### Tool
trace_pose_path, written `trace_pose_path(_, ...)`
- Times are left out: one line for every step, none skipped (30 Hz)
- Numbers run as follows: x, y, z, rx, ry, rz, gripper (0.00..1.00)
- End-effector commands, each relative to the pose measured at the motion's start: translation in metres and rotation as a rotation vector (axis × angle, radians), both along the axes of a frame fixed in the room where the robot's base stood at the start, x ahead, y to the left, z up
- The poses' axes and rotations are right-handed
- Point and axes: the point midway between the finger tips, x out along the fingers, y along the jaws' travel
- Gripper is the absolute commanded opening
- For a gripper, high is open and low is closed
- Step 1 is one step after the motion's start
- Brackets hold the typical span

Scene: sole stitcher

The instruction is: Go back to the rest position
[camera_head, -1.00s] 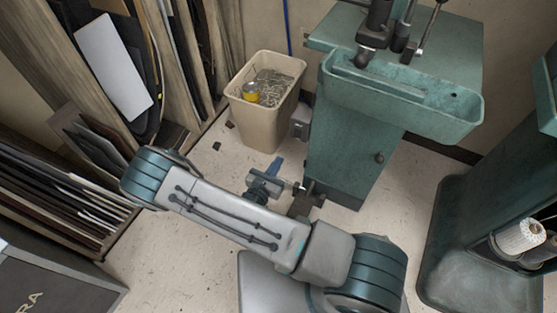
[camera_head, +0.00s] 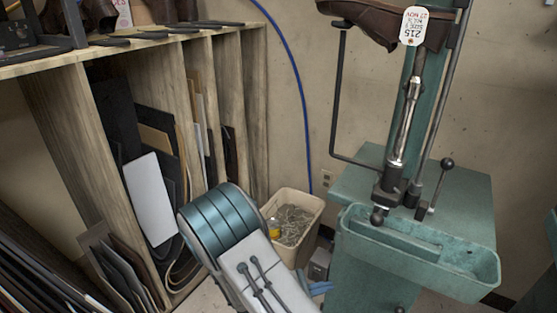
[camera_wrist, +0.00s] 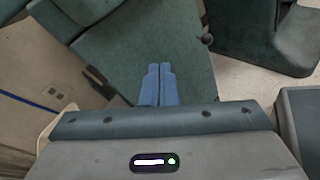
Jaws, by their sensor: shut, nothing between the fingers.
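My gripper (camera_wrist: 158,86) shows in the wrist view with its two blue fingers pressed together and nothing between them. It points toward the green front of the stitcher machine (camera_wrist: 180,40). In the head view, my arm rises at the lower middle, in front of the bin. A blue part of my gripper shows at the bottom edge, right of the arm, but its fingertips are not clear there. The green stitcher (camera_head: 440,215) stands at the right with a brown shoe (camera_head: 385,22) on top, bearing a white tag (camera_head: 414,26).
A beige bin (camera_head: 308,222) with metal scraps and a yellow can stands behind my arm. A wooden rack (camera_head: 95,150) with upright sheets fills the left. A green trough (camera_head: 415,250) juts from the stitcher. A blue cable (camera_head: 301,90) hangs on the wall.

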Motion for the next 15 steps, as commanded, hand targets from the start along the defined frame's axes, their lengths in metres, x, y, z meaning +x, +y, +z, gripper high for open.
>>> trace_pose_path(-0.005, -0.008, 0.028, 0.057, -0.021, -0.074, 0.0)
trace_pose_path(-0.008, -0.012, 0.038, 0.089, -0.031, -0.116, 0.0)
trace_pose_path(-0.013, -0.017, 0.051, 0.13, -0.045, -0.17, 0.0)
trace_pose_path(-0.017, -0.021, 0.061, 0.16, -0.055, -0.21, 0.0)
trace_pose_path(-0.021, -0.024, 0.07, 0.192, -0.066, -0.25, 0.0)
trace_pose_path(-0.027, -0.028, 0.083, 0.236, -0.082, -0.301, 0.0)
trace_pose_path(-0.031, -0.031, 0.092, 0.269, -0.093, -0.34, 0.0)
trace_pose_path(-0.035, -0.034, 0.102, 0.3, -0.105, -0.377, 0.0)
trace_pose_path(-0.04, -0.037, 0.114, 0.344, -0.121, -0.426, 0.0)
trace_pose_path(-0.044, -0.039, 0.123, 0.377, -0.134, -0.463, 0.0)
trace_pose_path(-0.048, -0.04, 0.132, 0.411, -0.147, -0.497, 0.0)
trace_pose_path(-0.054, -0.043, 0.144, 0.455, -0.164, -0.544, 0.0)
trace_pose_path(-0.058, -0.045, 0.153, 0.488, -0.178, -0.579, 0.0)
trace_pose_path(-0.062, -0.046, 0.162, 0.522, -0.192, -0.611, 0.0)
trace_pose_path(-0.067, -0.047, 0.174, 0.569, -0.212, -0.654, 0.0)
